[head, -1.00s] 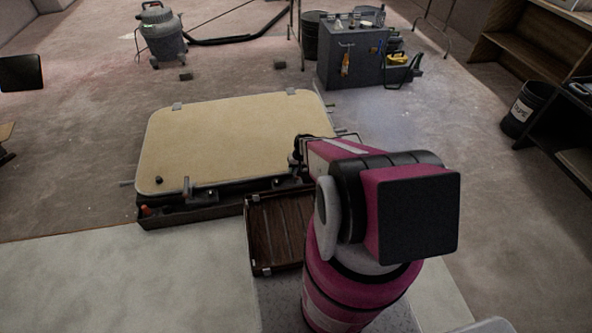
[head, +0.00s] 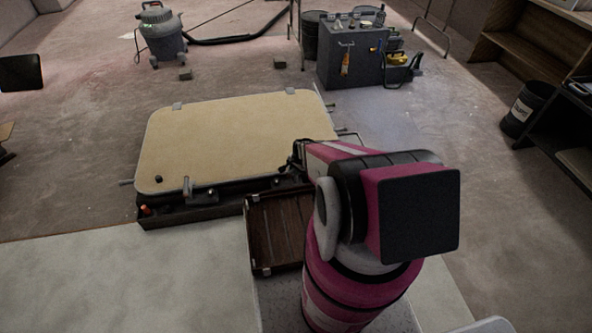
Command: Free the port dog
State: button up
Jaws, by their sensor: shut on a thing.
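The beige hatch lid (head: 235,140) lies flat on its dark frame (head: 190,214), left of my arm. A pale metal dog lever (head: 187,187) stands upright at the lid's near edge, left of its middle. My gripper (head: 298,157) is at the lid's right side, by the near right corner, seen small and dark past my magenta arm. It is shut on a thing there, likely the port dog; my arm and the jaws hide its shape.
A brown slatted tray (head: 277,232) lies between the frame and my arm. Rods (head: 345,131) stick out at the lid's right. A grey tool cabinet (head: 351,62) and a vacuum (head: 161,34) stand behind.

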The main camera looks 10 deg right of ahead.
jog(key=m, duration=0.3)
jog(key=shift+m+h, duration=0.7)
jog(key=shift+m, duration=1.6)
jog(key=o, duration=0.9)
notch_tip(320, 180, up, 11)
jog(key=s, duration=0.2)
jog(key=shift+f, duration=0.2)
jog(key=shift+s, duration=0.1)
